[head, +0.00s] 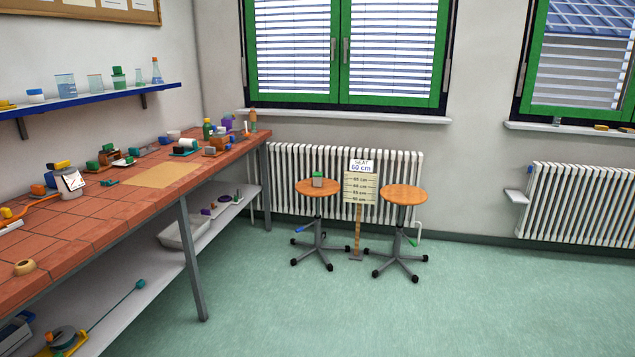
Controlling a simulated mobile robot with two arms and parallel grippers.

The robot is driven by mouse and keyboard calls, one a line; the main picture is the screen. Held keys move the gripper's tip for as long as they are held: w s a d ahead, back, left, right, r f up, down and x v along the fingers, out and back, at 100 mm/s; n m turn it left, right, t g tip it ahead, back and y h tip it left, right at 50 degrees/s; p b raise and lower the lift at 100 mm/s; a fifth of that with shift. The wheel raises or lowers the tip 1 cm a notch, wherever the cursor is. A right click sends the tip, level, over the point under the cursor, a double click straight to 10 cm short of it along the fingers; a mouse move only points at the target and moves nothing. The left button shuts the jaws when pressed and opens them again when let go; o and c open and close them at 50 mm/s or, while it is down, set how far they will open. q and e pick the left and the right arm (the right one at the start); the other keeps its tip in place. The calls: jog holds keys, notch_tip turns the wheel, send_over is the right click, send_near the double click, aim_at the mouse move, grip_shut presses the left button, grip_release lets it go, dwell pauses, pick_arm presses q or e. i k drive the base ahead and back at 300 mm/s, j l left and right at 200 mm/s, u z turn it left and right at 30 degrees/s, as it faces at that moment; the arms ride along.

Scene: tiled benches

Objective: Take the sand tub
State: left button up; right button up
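I cannot tell for sure which thing is the sand tub. A white open tub (176,241) stands on the lower shelf under the tiled bench at the left, partly hidden by the bench top and leg. Its contents are not clear. A small grey block-like thing with a green top (318,180) sits on the left stool (306,187). Neither of my grippers is in view.
The tiled bench (100,225) along the left wall holds many small items. Its grey leg (193,260) stands at the front. A second stool (403,195) and a seat-height sign (360,188) stand before the radiator. The green floor (400,315) is clear.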

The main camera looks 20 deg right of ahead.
aim_at(318, 177)
jog(key=i+l+z, duration=0.45)
jog(key=i, duration=0.4)
jog(key=i+z, duration=0.4)
jog(key=i, duration=0.45)
